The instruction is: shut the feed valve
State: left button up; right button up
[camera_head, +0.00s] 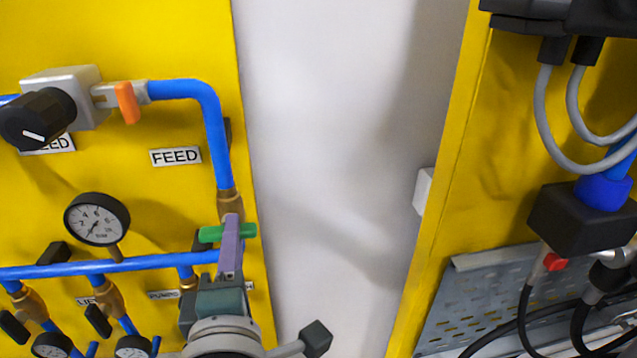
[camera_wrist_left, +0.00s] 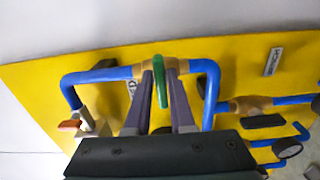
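The FEED label (camera_head: 175,156) is on the left yellow panel, beside a blue pipe (camera_head: 213,130). Down this pipe is a brass valve body (camera_head: 230,203) with a green lever (camera_head: 212,234), which lies crosswise in the head view. The lever (camera_wrist_left: 160,82) also shows in the left wrist view. My left gripper (camera_head: 232,225) is at the lever, with one purple finger on each side of it. The fingers are very close to the lever; whether they press on it I cannot tell. My right gripper is not in view.
An orange handle (camera_head: 127,102) and black knob (camera_head: 38,118) are above left. A gauge (camera_head: 97,219) and a lower pipe (camera_head: 130,264) with black-handled valves are left of my gripper. A right yellow panel (camera_head: 462,165) carries cables and black boxes. White wall lies between the panels.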

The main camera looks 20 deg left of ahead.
pick_arm(q)
jog(key=o, duration=0.3)
jog(key=shift+o, duration=0.2)
jog(key=b+v, duration=0.1)
jog(key=v, duration=0.9)
jog(key=shift+w, duration=0.1)
